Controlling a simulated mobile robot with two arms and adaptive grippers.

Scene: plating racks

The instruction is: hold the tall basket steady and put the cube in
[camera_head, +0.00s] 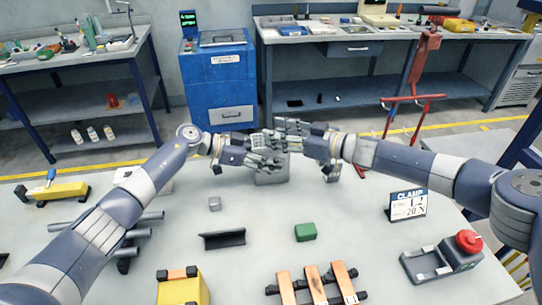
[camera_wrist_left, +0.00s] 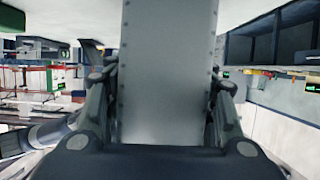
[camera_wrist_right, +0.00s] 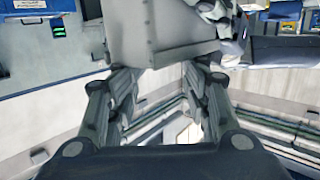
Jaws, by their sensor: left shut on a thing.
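The tall grey metal basket (camera_head: 272,178) stands upright on the far part of the table, its upper part mostly hidden by my grippers. My left gripper (camera_head: 268,160) is shut on the basket, whose riveted wall (camera_wrist_left: 168,75) fills the space between its fingers in the left wrist view. My right gripper (camera_head: 290,130) is at the basket's top. In the right wrist view its fingers (camera_wrist_right: 165,85) are apart with nothing between them, close to the basket (camera_wrist_right: 160,30). A small grey cube (camera_head: 214,203) lies on the table. The basket's inside is hidden.
A clamp sign (camera_head: 408,205) and red-button box (camera_head: 442,258) stand right. Grey tubes (camera_head: 145,218) lie left.

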